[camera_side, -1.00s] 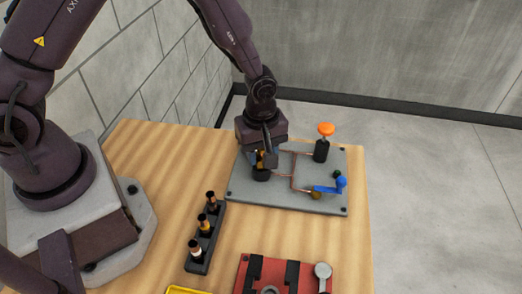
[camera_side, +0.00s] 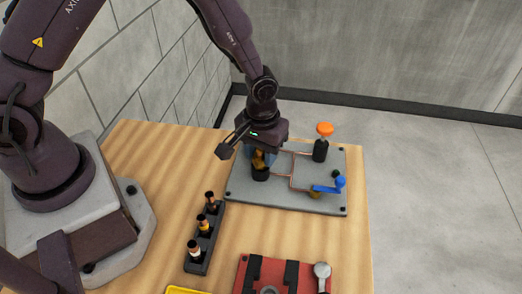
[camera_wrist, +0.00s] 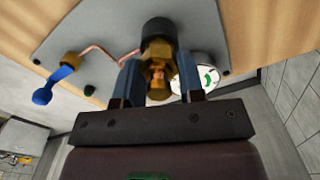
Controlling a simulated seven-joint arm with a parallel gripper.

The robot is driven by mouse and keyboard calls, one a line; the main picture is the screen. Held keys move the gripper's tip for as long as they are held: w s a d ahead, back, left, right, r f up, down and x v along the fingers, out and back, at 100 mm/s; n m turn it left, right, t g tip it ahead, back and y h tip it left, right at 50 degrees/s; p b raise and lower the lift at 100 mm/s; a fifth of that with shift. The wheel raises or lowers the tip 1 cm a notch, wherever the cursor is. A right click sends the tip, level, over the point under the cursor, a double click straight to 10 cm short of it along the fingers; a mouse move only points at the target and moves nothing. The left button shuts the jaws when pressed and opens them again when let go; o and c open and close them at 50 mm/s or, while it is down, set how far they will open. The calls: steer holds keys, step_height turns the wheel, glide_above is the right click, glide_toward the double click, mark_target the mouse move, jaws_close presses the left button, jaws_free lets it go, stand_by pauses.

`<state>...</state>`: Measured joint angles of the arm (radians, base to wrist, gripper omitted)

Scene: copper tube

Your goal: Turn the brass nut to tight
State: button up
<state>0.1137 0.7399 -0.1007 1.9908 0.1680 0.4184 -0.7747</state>
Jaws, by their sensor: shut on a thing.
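The brass nut (camera_wrist: 158,52) sits at the black round fitting (camera_wrist: 159,29) on the grey plate, with the copper tube (camera_wrist: 103,51) running off beside it. In the side view the brass part (camera_side: 258,159) shows just above the black fitting (camera_side: 260,174). My gripper (camera_wrist: 158,68) points down over the fitting, with its two blue-grey fingers on either side of the brass nut and shut on it. In the side view my gripper (camera_side: 259,160) partly hides the nut. The thread inside the nut is hidden.
A black rack (camera_side: 197,266) with several small bottles stands left of the plate. A red case (camera_side: 246,280) lies in front.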

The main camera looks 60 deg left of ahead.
steer(key=m, duration=0.6)
steer(key=shift+d+m, duration=0.1)
steer(key=shift+m, duration=0.2)
steer(key=m, duration=0.5)
steer(key=shift+d, duration=0.1)
steer(key=m, duration=0.6)
steer(key=shift+s+m, duration=0.1)
steer(key=shift+m, duration=0.3)
steer(key=m, duration=0.5)
steer(key=shift+m, duration=0.4)
steer(key=shift+s, duration=0.1)
steer(key=o, duration=0.9)
step_height(320, 180, up, 13)
